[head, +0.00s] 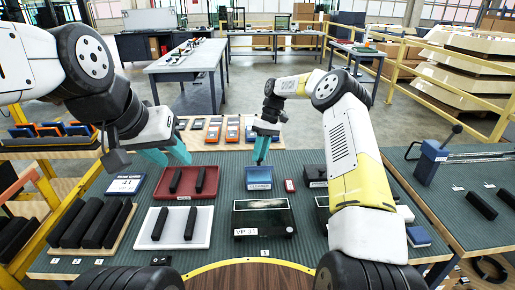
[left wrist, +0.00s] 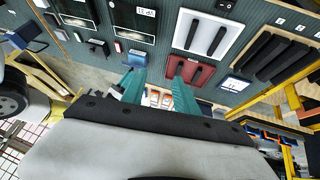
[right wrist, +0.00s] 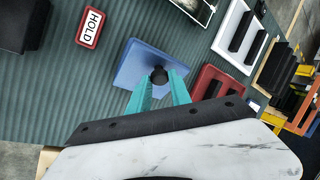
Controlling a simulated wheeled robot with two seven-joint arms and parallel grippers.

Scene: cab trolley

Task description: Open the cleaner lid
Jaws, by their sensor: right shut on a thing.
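The cleaner appears to be the small blue box (head: 259,183) with a pale label on its front, in the middle of the mat. Its blue lid (right wrist: 140,62) with a round black knob (right wrist: 159,75) shows in the right wrist view. My right gripper (head: 262,158) is shut on the knob, its teal fingers (right wrist: 159,88) on either side. I cannot tell whether the lid is raised from the box. My left gripper (head: 166,156) is open and empty above the back edge of the red tray; its spread fingers also show in the left wrist view (left wrist: 157,83).
A red tray (head: 188,182) and a white tray (head: 175,228), each with two black bars, lie left. A dark glass-topped case (head: 262,220) stands in front of the box. A red HOLD tag (head: 290,185) lies right of it. A blue lever device (head: 430,162) stands on the right table.

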